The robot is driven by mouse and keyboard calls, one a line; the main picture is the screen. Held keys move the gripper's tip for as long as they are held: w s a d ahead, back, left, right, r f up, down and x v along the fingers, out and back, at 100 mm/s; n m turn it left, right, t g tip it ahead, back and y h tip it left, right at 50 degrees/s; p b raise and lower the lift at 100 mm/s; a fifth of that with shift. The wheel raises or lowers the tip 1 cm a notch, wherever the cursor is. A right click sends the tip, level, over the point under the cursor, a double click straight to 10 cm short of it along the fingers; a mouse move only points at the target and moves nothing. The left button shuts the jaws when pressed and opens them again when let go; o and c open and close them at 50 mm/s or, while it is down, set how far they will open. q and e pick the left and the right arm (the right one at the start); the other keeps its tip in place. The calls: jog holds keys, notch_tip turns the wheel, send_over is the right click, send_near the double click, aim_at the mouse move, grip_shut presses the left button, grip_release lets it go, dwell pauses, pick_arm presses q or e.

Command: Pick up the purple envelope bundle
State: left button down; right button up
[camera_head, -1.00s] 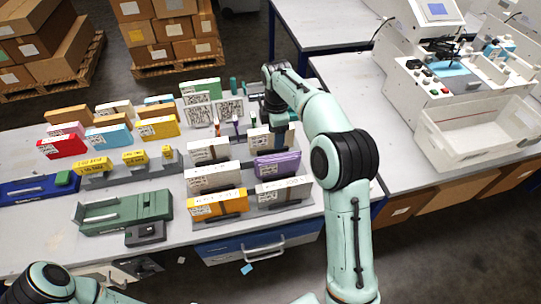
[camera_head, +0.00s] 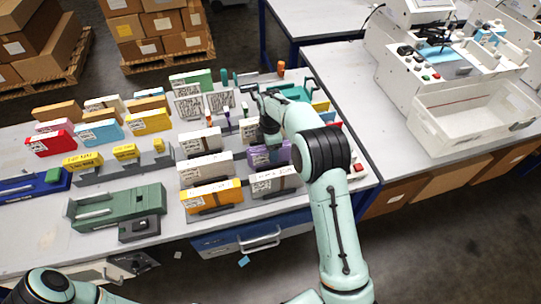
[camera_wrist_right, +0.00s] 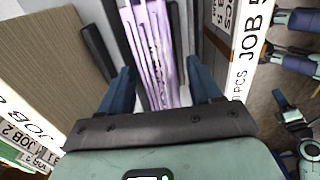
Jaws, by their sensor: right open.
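The purple envelope bundle (camera_head: 258,157) stands upright in a holder in the right-hand rows of the table. My right gripper (camera_head: 268,136) is over it in the head view, with the arm covering its right part. In the right wrist view the purple bundle (camera_wrist_right: 150,50) runs between the two blue fingers of the right gripper (camera_wrist_right: 160,80). The fingers are open, one on each side, with a visible gap to the bundle. My left arm shows only at the lower left of the head view; its gripper is out of frame.
White bundles (camera_head: 205,168) stand close to the left and in front, with a yellow one (camera_head: 212,194) nearby. A JOB-labelled bundle (camera_wrist_right: 250,45) is close beside the right finger. A white machine with a bin (camera_head: 475,105) stands on the right table.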

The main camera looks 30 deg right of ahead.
jog(key=c, duration=1.1)
